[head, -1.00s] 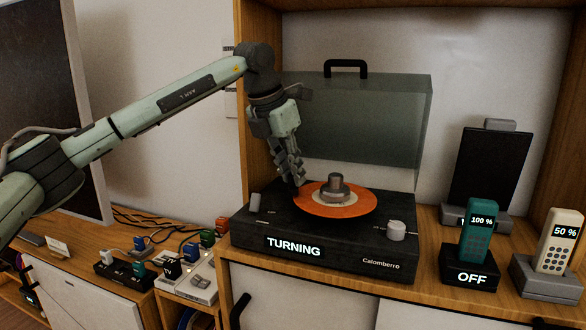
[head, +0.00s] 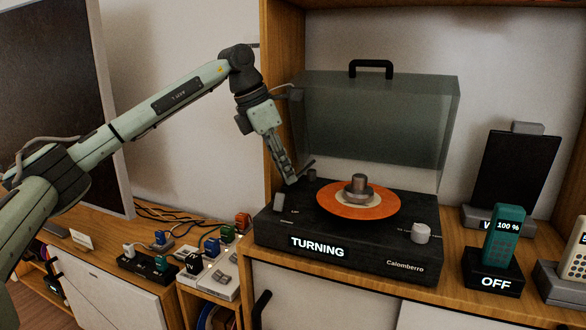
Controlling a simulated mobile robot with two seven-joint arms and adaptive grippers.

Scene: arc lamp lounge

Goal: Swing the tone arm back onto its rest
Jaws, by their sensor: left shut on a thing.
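The dark record player (head: 350,248) stands on the wooden shelf, its label reading TURNING. An orange record (head: 335,203) with a grey weight (head: 358,188) at its centre lies on the platter. My left gripper (head: 291,181) reaches down at the deck's back left, left of the record's edge and apart from it. It is shut on the tone arm, which its fingers largely hide. A thin dark piece (head: 308,164), perhaps part of the tone arm, shows just right of the fingertips. I cannot make out the rest. My right gripper is not in view.
The smoky lid (head: 380,125) stands raised behind the deck. A knob (head: 421,233) is at the deck's right. A teal handset (head: 502,240) stands in a dock reading OFF. Several plugs and cables (head: 165,215) crowd the lower shelf at left.

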